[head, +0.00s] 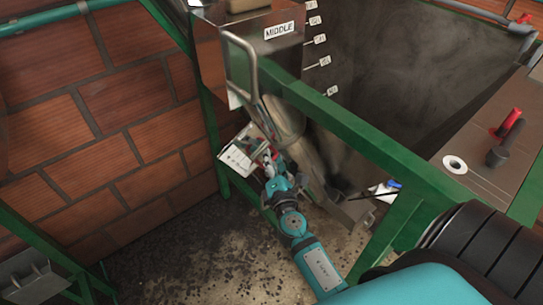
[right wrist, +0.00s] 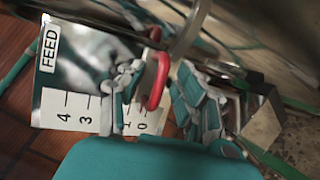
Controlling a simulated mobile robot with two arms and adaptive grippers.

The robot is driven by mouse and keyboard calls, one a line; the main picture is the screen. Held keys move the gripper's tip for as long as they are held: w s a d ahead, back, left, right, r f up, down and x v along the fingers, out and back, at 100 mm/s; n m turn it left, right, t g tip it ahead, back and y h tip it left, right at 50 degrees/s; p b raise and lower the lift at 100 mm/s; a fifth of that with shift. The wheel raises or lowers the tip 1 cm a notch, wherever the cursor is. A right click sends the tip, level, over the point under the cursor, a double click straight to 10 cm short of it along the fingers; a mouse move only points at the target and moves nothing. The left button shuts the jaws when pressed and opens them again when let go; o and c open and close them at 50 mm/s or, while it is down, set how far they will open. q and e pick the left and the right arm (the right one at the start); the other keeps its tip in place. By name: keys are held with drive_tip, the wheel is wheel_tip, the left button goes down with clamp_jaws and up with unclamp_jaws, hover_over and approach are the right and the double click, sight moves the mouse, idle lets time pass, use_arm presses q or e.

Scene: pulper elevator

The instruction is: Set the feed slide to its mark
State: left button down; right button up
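The feed scale plate (head: 241,152) is a white plate on the machine's side in the head view. In the right wrist view the plate (right wrist: 80,110) reads FEED, with marks 4, 3, 1 and 0 showing; my finger hides the stretch between 3 and 1. A red slide handle (right wrist: 160,82) stands in front of the plate's low-number end. My right gripper (head: 271,163) is at the handle. In the right wrist view its fingers (right wrist: 160,88) are apart on either side of the handle, the left one closer to it. The set mark is not distinguishable. My left gripper is out of view.
Green frame bars (head: 350,130) run over and beside my right arm. A metal hopper with a MIDDLE label (head: 283,31) and a looped metal handle is above. A red lever (head: 510,122) stands on the panel at right. Brick wall (head: 110,110) is at left.

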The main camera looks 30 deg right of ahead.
drive_tip(key=shift+w+d, duration=0.15)
drive_tip(key=shift+w, duration=0.15)
clamp_jaws()
idle(0.4)
